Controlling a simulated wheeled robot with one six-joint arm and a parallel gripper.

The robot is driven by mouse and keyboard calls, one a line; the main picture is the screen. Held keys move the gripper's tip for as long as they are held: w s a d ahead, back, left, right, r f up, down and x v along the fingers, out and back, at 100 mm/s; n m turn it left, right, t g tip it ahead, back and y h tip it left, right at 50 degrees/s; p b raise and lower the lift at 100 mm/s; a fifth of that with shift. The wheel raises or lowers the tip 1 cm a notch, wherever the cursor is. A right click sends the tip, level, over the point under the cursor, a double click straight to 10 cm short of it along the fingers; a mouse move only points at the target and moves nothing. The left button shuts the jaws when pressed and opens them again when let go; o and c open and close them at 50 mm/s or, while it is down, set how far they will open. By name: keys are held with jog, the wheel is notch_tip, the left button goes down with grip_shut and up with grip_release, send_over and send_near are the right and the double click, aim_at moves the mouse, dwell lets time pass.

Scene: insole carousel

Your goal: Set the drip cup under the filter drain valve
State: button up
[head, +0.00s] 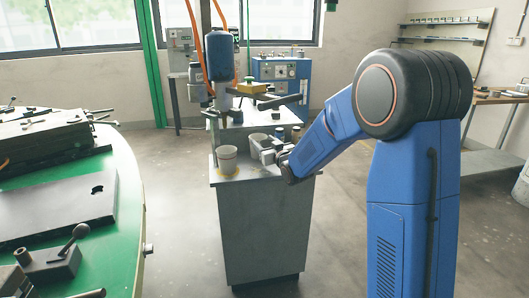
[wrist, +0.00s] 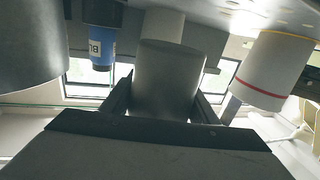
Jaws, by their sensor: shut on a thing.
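My gripper (head: 268,152) is shut on a plain grey cup (wrist: 168,82), with one finger on each side of it in the wrist view. In the head view this grey cup (head: 257,142) is at the gripper's tip, over the cabinet top; I cannot tell whether it touches it. A pale cup (head: 227,160) stands on a yellow ring at the cabinet's front left; in the wrist view it shows a red band (wrist: 268,75). The blue filter body (head: 220,55) hangs above the cabinet. I cannot make out its drain valve.
The grey cabinet (head: 262,230) carries dark fittings and a bar at its back. A green round table (head: 125,200) with tooling is at the left. A large grey cylinder (wrist: 30,45) and a blue labelled cylinder (wrist: 102,48) are left in the wrist view.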

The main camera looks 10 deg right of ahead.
jog(key=shift+f, duration=1.9)
jog(key=o, duration=1)
jog(key=shift+f, duration=0.1)
jog(key=shift+o, duration=0.2)
jog(key=shift+s+d, duration=0.1)
jog(key=shift+s, duration=0.25)
jog(key=v, duration=1.1)
jog(key=shift+s, duration=0.2)
